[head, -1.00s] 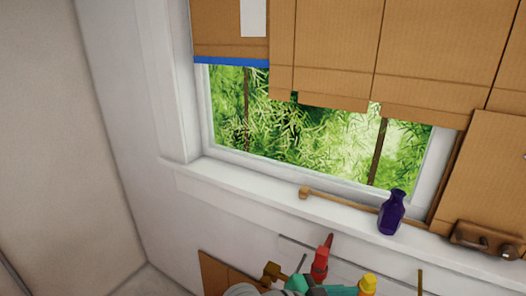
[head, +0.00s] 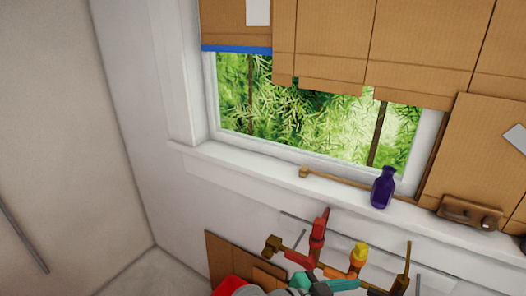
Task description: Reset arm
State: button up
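My gripper cannot be made out in the head view. Rounded grey and red shapes (head: 236,287) are cut off at the bottom edge, and I cannot tell what they are. No glass rods can be clearly told apart here.
A purple bottle (head: 383,188) stands upright on the white window sill (head: 240,160), beside a thin wooden stick (head: 335,178). A brown box-like object (head: 470,212) sits farther right. Cardboard (head: 320,45) covers the upper window. Red (head: 318,232), yellow (head: 358,257) and teal (head: 340,285) fittings crowd below the sill.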

jog(key=w+a+f+n+t+y, duration=0.1)
jog(key=a+f+n+t, duration=0.1)
jog(key=f+n+t, duration=0.3)
jog(key=w+a+f+n+t+y, duration=0.1)
jog(key=a+f+n+y, duration=0.2)
jog(key=f, duration=0.4)
jog(key=s+a+f+n+t+y, duration=0.2)
jog(key=s+a+f+n+y, duration=0.2)
jog(key=s+a+f+n, duration=0.25)
jog(key=s+a+f+t+y, duration=0.2)
jog(key=s+a+f+y, duration=0.25)
jog(key=s+a, duration=0.45)
jog(key=s+r+t, duration=0.1)
jog(key=s+r, duration=0.2)
jog(key=s, duration=0.9)
jog(key=shift+a+r+m+y, duration=0.15)
jog(key=shift+r+m+y, duration=0.15)
jog(key=shift+m+y, duration=0.15)
